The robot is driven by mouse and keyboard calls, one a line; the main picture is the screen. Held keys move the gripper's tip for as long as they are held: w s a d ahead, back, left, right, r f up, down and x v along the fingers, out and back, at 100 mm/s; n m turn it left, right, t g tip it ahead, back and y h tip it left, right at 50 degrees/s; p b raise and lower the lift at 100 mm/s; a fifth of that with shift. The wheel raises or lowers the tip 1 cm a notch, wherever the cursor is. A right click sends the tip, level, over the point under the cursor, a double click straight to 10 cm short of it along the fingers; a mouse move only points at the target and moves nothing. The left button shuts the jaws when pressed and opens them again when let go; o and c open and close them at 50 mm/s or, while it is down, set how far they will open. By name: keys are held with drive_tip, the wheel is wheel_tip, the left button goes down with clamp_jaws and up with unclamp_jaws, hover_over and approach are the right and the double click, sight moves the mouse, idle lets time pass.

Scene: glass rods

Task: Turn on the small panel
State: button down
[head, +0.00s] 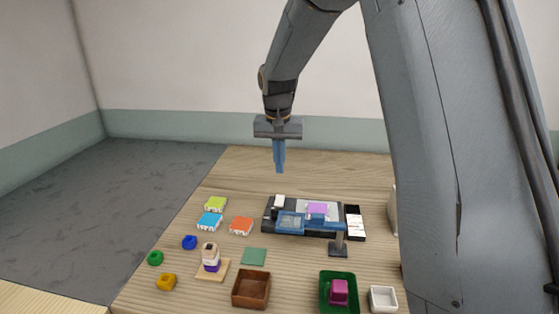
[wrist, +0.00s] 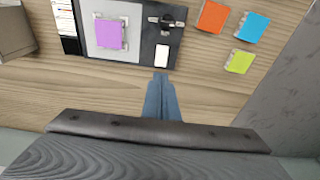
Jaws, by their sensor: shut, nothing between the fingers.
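A dark panel board (head: 268,222) lies on the table. It carries a grey plate with a purple tile (head: 317,208) and a small white block (head: 279,200) at its far left. In the wrist view the board (wrist: 150,45) shows a dark knob or lever (wrist: 167,20), the white block (wrist: 162,55) and the purple tile (wrist: 108,33). I cannot tell which part is the switch. My gripper (head: 280,171) is shut and empty, pointing down above the table behind the board. In the wrist view its fingertips (wrist: 160,76) appear just short of the white block.
A blue bar on a dark stand (head: 338,247) crosses the board's front. Green, blue and orange (head: 241,226) tiles lie to the left. A figure (head: 210,257), brown box (head: 251,288), green tray (head: 325,291) and white dish (head: 383,300) stand in front.

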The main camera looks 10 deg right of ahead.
sight(281, 197)
drive_tip(key=f+p, duration=0.1)
drive_tip(key=f, duration=0.2)
drive_tip(key=w+f, duration=0.1)
drive_tip(key=f, duration=0.2)
drive_tip(key=f+p, duration=0.1)
drive_tip(key=f, duration=0.3)
drive_tip(key=shift+w+d+f+p, duration=0.1)
drive_tip(key=shift+w+d+p, duration=0.1)
drive_tip(key=shift+d+p, duration=0.15)
